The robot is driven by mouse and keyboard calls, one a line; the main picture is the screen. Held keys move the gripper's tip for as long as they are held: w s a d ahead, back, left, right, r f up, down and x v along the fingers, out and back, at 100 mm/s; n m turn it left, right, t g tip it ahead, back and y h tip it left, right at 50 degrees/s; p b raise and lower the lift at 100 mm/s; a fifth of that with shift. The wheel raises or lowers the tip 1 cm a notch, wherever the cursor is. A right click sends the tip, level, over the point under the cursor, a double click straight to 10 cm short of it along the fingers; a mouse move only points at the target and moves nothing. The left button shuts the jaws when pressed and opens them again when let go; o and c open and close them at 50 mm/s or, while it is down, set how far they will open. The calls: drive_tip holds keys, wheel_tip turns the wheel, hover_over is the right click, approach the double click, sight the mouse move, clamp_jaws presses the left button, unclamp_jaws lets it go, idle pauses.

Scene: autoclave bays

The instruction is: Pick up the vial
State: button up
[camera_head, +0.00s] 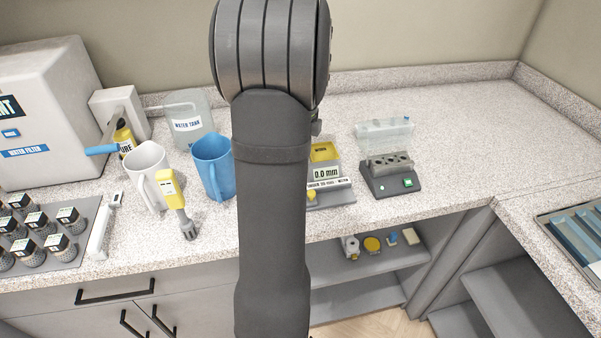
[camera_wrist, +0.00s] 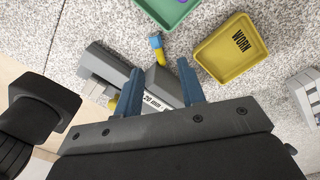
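I cannot pick out the vial for certain. In the wrist view a small blue-and-yellow piece (camera_wrist: 157,46) stands at the end of a grey gauge block (camera_wrist: 160,80), just beyond my fingertips; it may be the vial or part of the gauge. My gripper (camera_wrist: 160,70) has its two blue fingers apart, with the gauge block and its "20 mm" label showing between and below them. Nothing is seen held. In the head view my arm hides the gripper and part of the gauge (camera_head: 328,173).
A yellow "WORN" tray (camera_wrist: 229,50) lies right of the fingers, and a green tray (camera_wrist: 168,10) is beyond. In the head view, a blue jug (camera_head: 211,165), white jug (camera_head: 147,172), several dark-capped bottles (camera_head: 37,222) and a holed rack (camera_head: 390,178) stand on the counter.

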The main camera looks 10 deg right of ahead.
drive_tip(key=shift+s+d+f, duration=0.1)
drive_tip(key=shift+s+f, duration=0.1)
drive_tip(key=shift+f, duration=1.25)
drive_tip(key=shift+s+f, duration=0.15)
drive_tip(key=shift+f, duration=1.3)
clamp_jaws()
